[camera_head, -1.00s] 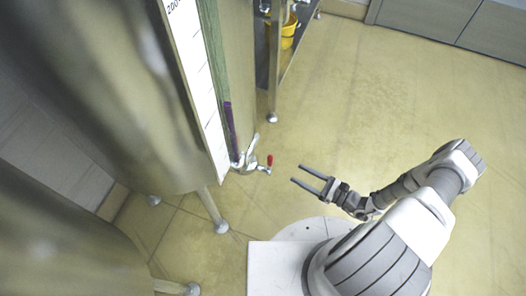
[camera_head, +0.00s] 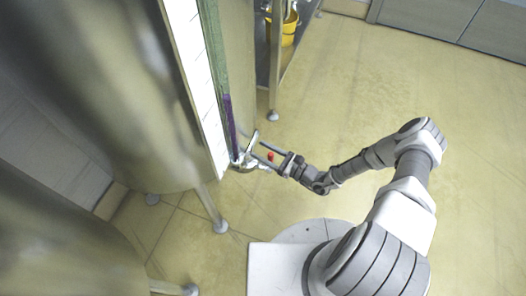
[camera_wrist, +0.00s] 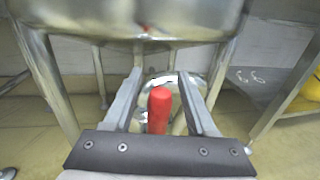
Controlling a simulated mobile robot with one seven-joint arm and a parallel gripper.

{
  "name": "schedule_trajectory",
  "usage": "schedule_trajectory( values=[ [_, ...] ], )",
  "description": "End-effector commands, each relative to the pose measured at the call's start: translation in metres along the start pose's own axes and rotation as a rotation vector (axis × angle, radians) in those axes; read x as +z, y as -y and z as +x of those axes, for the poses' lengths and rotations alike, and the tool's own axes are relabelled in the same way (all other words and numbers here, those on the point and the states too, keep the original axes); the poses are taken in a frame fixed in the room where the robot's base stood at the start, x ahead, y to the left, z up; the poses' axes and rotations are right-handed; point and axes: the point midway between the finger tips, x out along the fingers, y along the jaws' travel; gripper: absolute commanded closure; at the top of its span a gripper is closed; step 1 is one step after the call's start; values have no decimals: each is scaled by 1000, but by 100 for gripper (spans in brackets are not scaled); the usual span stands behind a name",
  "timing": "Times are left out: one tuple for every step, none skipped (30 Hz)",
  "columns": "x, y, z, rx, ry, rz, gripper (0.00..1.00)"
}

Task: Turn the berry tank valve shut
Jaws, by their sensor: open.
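The tank (camera_head: 130,90) is a large steel cylinder with a sight tube that shows purple liquid at its lower end. Its valve (camera_head: 244,163) is a small metal tap low on the tank, with a red handle (camera_head: 270,157). My gripper (camera_head: 262,152) is open at the valve, with the red handle between its fingers. In the wrist view the red handle (camera_wrist: 159,108) stands upright between the two open fingers, with a gap on each side. The metal valve body behind it is partly hidden by the handle and fingers.
Steel tank legs (camera_head: 213,212) stand on the tiled floor, and a second tank (camera_head: 60,250) is at the lower left. A yellow bucket (camera_head: 289,28) sits on a shelf at the top. The floor to the right is clear.

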Motion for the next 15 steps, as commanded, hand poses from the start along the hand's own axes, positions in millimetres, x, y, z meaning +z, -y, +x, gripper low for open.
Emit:
schedule_trajectory(
  values=[
    [0,0,0,0,0,0,43],
    [0,0,0,0,0,0,43],
    [0,0,0,0,0,0,43],
    [0,0,0,0,0,0,43],
    [0,0,0,0,0,0,43],
    [0,0,0,0,0,0,47],
    [0,0,0,0,0,0,52],
    [0,0,0,0,0,0,58],
    [0,0,0,0,0,0,65],
    [0,0,0,0,0,0,70],
    [0,0,0,0,0,0,76],
    [0,0,0,-1,0,0,83],
    [0,0,0,-1,0,0,88],
    [0,0,0,-1,0,0,94],
    [0,0,0,0,0,0,100]
  ],
)
